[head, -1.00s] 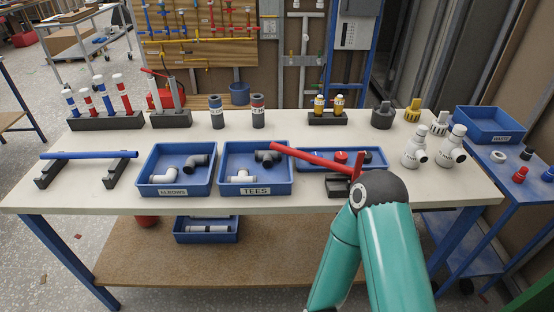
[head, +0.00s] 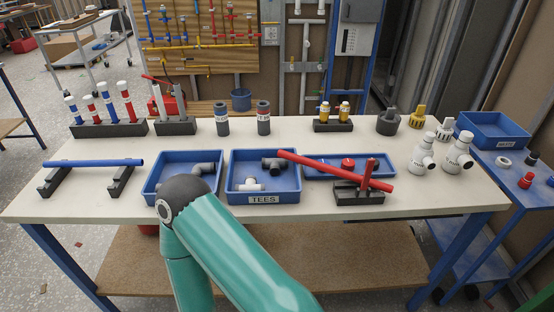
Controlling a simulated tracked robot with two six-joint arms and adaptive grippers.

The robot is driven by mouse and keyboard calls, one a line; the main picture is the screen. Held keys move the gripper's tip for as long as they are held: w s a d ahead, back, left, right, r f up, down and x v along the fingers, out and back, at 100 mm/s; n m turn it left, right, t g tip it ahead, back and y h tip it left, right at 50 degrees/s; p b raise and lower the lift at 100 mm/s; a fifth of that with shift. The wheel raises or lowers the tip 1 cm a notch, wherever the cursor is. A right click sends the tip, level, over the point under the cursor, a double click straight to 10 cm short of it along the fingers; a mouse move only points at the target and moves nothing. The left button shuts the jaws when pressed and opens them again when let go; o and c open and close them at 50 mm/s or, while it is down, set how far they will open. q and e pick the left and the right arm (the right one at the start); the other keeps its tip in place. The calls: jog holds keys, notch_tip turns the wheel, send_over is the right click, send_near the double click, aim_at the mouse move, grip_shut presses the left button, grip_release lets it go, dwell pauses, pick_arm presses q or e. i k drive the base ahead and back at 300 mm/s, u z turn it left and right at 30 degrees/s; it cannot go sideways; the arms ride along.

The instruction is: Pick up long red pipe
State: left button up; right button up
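The long red pipe (head: 322,166) lies slanted on the right half of the table. Its left end is by the rim of the tees bin, and its middle crosses the blue tray with red caps. Its right end reaches over a black stand (head: 358,195), where a short red piece (head: 367,174) sticks up beside it. I cannot tell exactly what bears the pipe. One of my teal arms shows at the lower left centre, with its dark elbow in front of the left blue bin. Neither gripper is in view.
A blue tees bin (head: 264,197) and a blue elbows bin (head: 152,188) stand left of the pipe. A shallow blue tray (head: 314,176) lies behind it. White fittings (head: 421,153) stand to the right. A blue pipe (head: 95,162) rests on black stands at the left.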

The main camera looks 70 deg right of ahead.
aim_at(352, 175)
jog(key=z, duration=0.45)
jog(key=i, duration=0.15)
jog(key=u, duration=1.6)
jog(key=k, duration=1.4)
jog(key=z, duration=0.2)
jog(key=k, duration=0.25)
jog(key=u, duration=0.55)
jog(key=i, duration=0.15)
jog(key=z, duration=1.2)
jog(key=k, duration=0.3)
jog(key=z, duration=0.5)
